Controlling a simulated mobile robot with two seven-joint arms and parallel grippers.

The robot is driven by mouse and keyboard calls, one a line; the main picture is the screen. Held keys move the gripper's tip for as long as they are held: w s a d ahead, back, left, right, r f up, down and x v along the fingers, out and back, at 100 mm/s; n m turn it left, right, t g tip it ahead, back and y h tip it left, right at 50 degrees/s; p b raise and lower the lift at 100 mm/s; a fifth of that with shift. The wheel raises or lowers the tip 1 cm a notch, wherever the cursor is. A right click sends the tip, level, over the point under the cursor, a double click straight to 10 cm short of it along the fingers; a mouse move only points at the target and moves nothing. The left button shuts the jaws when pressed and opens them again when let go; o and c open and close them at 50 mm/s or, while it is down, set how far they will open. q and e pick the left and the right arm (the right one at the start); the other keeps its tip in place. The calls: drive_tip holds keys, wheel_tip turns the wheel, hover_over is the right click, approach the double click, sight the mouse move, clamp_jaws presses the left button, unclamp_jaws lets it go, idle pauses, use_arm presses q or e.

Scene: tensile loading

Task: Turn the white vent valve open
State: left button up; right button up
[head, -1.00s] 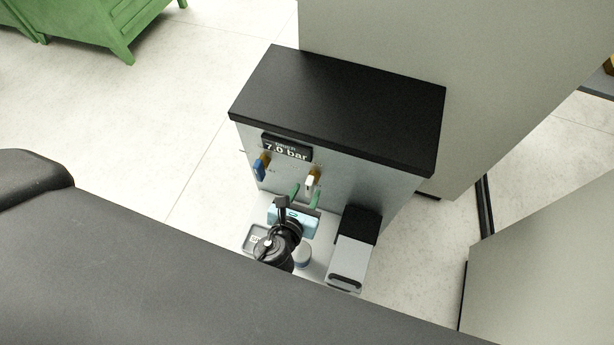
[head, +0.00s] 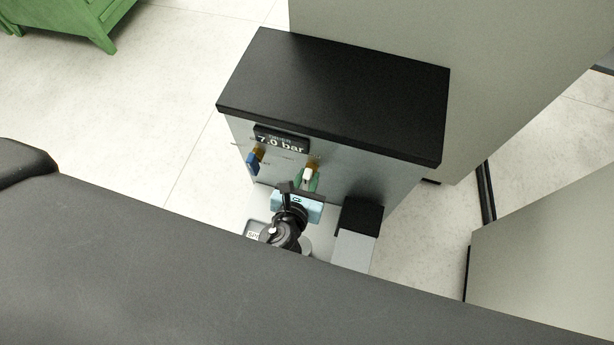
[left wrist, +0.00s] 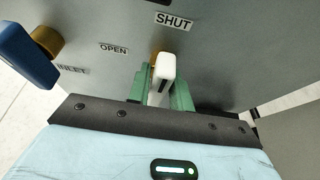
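The white vent valve (head: 308,174) is a small white lever on a brass stem on the grey front panel, below the pressure display. My left gripper (head: 307,182) has a pale blue body and green fingers. In the left wrist view the white lever (left wrist: 164,74) stands between the two green fingers (left wrist: 162,92), which sit close on both sides and look shut on it. A "SHUT" label (left wrist: 174,20) is above the lever and an "OPEN" label (left wrist: 113,48) to its left. My right gripper is not in view.
A blue inlet valve (head: 253,162) is left of the white one, and also shows in the left wrist view (left wrist: 25,55). The display (head: 281,142) reads 7.0 bar. A black-topped grey block (head: 358,217) stands right of my gripper. Tall grey cabinets stand behind and right.

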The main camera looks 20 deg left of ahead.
use_arm(q)
clamp_jaws()
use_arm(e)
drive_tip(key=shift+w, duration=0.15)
